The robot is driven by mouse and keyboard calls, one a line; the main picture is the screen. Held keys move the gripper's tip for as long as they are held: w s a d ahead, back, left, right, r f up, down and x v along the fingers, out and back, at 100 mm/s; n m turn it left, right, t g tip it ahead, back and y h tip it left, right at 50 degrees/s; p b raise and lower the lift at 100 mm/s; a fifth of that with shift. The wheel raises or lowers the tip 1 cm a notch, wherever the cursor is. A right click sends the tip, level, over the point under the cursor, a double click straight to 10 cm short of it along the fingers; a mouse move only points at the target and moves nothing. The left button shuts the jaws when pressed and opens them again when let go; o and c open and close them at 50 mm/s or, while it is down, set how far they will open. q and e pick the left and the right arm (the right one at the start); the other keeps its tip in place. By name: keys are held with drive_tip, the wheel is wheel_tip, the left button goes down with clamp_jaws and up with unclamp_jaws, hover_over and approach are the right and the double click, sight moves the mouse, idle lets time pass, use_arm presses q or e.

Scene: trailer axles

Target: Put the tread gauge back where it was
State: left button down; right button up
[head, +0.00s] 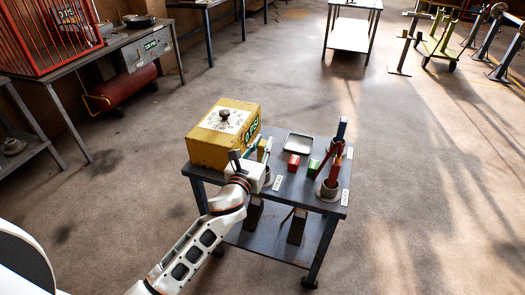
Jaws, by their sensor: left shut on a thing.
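My left gripper (257,157) reaches over the left part of the small grey cart and is shut on a slim thing, mostly hidden, that looks like the tread gauge. Yellow and pale parts show at its fingertips, too small to tell apart. A grey holder cup (269,173) stands just beyond the gripper, partly hidden by it, with a white label (278,183) in front. I cannot tell whether the held thing is inside the cup or above it. My right gripper is out of view.
A yellow box (212,152) with a dial stands left of the gripper. A grey tray (299,143), a red block (294,161), a green block (313,167) and a second cup (329,191) with red and blue tools beside it occupy the cart's right. Floor around the cart is clear.

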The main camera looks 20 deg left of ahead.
use_arm(q)
drive_tip(key=shift+f, duration=0.75)
drive_tip(key=shift+f, duration=0.15)
drive_tip(key=c, duration=1.9)
unclamp_jaws()
